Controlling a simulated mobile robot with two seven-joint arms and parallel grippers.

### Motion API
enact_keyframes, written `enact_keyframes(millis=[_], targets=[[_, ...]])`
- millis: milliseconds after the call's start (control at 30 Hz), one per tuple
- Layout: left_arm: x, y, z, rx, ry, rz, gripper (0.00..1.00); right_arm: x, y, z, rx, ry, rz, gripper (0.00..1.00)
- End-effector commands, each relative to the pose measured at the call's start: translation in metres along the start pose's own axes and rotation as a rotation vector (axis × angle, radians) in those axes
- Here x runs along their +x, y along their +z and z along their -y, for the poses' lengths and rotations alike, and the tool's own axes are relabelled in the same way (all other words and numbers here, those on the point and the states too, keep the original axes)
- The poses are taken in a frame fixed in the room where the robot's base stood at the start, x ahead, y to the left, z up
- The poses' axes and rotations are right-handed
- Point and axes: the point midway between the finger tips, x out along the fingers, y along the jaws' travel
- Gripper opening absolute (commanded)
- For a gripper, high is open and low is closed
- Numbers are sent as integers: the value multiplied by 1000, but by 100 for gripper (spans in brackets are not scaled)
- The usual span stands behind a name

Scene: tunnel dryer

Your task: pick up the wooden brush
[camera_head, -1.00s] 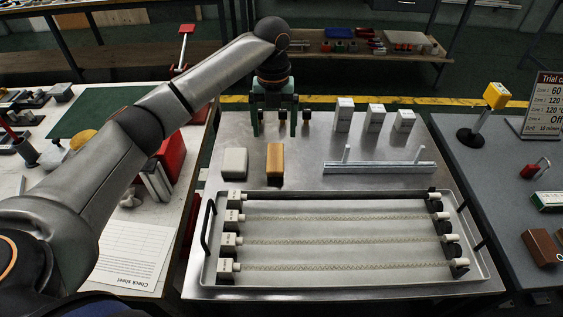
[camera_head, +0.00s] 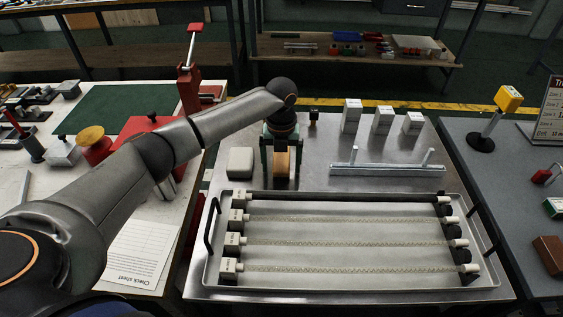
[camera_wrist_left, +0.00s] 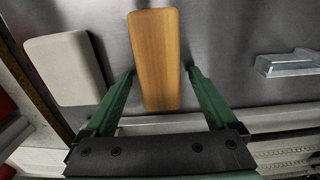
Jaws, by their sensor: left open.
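The wooden brush (camera_wrist_left: 158,55) is a tan wooden block lying on the steel table. In the head view the brush (camera_head: 281,166) is partly hidden behind my left gripper. My left gripper (camera_head: 281,180) is above it, pointing down, with its green fingers apart. In the left wrist view the two fingertips of the left gripper (camera_wrist_left: 160,74) stand on either side of the brush, with a gap on each side. The gripper is open and empty. My right gripper is not in view.
A pale block (camera_head: 240,161) lies close to the left of the brush. A metal rail with pegs (camera_head: 386,171) lies to the right. A large tray (camera_head: 350,284) with several strands stands in front. Several white boxes (camera_head: 382,121) stand behind.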

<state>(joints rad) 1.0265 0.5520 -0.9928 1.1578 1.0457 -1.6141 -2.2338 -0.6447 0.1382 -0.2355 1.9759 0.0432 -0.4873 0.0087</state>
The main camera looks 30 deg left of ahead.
Motion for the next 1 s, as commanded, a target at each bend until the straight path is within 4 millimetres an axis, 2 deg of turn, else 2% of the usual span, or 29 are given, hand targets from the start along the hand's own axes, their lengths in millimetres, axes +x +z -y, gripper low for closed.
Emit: enact_keyframes(millis=[233,1000], targets=[[1,0,0,0,0,0,90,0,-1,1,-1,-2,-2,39],[1,0,0,-1,-1,1,4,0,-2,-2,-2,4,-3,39]])
